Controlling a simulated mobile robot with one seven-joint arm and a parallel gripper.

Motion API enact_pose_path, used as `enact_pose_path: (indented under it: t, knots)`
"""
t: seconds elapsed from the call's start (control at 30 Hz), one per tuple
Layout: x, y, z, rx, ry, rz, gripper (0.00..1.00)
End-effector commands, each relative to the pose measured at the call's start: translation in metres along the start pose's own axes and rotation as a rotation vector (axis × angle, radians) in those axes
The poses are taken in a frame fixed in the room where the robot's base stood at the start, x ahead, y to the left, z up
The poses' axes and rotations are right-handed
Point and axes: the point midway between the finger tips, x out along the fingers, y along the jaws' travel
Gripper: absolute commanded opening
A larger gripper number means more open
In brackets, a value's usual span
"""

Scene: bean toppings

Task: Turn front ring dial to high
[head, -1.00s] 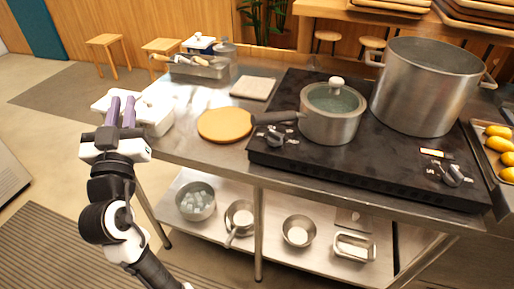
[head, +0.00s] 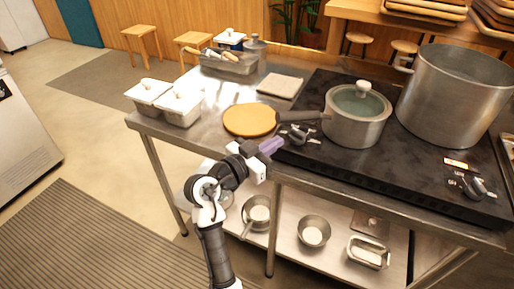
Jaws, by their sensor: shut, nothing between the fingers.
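The black stove (head: 405,150) on the steel table has two knob dials on its front strip. The left dial (head: 298,134) sits below the saucepan's handle, and the right dial (head: 474,187) sits at the right end, under a small lit display. Which one is the front ring dial I cannot tell for sure. My gripper (head: 272,145), with purple fingers, is shut and empty. It is just left of the left dial, near the stove's front left corner, pointing toward it. Contact is not clear. The dial markings are too small to read.
A lidded saucepan (head: 357,115) and a large pot (head: 452,98) stand on the stove. The saucepan's handle (head: 298,116) reaches out above the left dial. A round wooden board (head: 249,120) and white containers (head: 182,106) are left. Bowls (head: 313,232) sit on the lower shelf.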

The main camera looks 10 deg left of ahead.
Motion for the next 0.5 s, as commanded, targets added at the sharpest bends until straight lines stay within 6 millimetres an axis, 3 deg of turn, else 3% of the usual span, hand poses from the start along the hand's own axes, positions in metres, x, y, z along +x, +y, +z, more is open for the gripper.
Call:
enact_pose_path:
  t: [0.2, 0.5]
  knots:
    - [0.035, 0.0, -0.003, 0.0, -0.001, 0.0, 0.0]
    - [0.047, 0.0, 0.0, 0.002, 0.0, -0.001, 0.0]
